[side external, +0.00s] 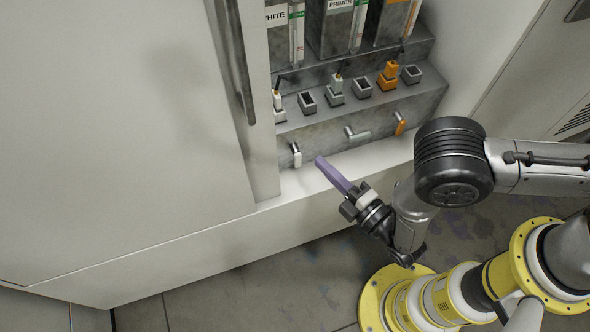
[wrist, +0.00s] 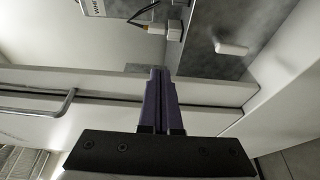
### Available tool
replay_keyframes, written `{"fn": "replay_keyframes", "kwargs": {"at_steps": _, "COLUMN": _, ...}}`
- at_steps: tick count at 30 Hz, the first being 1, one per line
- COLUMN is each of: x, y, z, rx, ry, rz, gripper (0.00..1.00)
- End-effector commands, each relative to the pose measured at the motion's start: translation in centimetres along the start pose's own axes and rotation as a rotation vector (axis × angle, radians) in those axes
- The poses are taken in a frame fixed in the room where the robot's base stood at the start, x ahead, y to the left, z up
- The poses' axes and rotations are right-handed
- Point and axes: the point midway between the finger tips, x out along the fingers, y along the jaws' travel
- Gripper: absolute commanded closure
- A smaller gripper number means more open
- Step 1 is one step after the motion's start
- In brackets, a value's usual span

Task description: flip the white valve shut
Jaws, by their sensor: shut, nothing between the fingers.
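The white valve (side external: 296,155) is on the lower front panel at the left end of the valve row, its handle pointing down in the side view. A white handle, apparently the same valve, shows in the wrist view (wrist: 232,48), lying crosswise against the grey panel. My gripper (side external: 320,161) has long purple fingers and is shut and empty. Its tips are just right of the valve in the side view and look apart from it. In the wrist view my gripper (wrist: 160,73) points up the picture, with the handle up and right of the tips.
A grey valve (side external: 357,133) and an orange valve (side external: 400,124) sit further right on the panel. Above are sockets with a white plug (side external: 277,100) and an orange plug (side external: 389,75). A pale ledge (side external: 350,160) runs below. The cabinet door (side external: 120,140) stands left, with its edge near the valve.

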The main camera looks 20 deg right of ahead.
Motion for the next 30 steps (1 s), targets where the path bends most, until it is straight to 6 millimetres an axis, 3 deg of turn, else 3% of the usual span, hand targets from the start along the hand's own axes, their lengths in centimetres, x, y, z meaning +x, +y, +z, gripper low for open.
{"fn": "replay_keyframes", "kwargs": {"at_steps": 1, "x": -0.1, "y": -1.9, "z": 0.1, "rx": -0.003, "ry": 0.0, "rz": -0.004, "gripper": 1.0}}
{"fn": "replay_keyframes", "kwargs": {"at_steps": 6, "x": -0.1, "y": -6.8, "z": 0.1, "rx": -0.002, "ry": 0.0, "rz": -0.003, "gripper": 1.0}}
{"fn": "replay_keyframes", "kwargs": {"at_steps": 15, "x": 0.0, "y": -13.3, "z": 0.0, "rx": -0.001, "ry": 0.0, "rz": -0.001, "gripper": 1.0}}
{"fn": "replay_keyframes", "kwargs": {"at_steps": 21, "x": 0.0, "y": -14.8, "z": 0.0, "rx": 0.0, "ry": 0.0, "rz": 0.0, "gripper": 1.0}}
{"fn": "replay_keyframes", "kwargs": {"at_steps": 30, "x": 0.0, "y": -14.9, "z": 0.0, "rx": 0.0, "ry": 0.0, "rz": 0.0, "gripper": 1.0}}
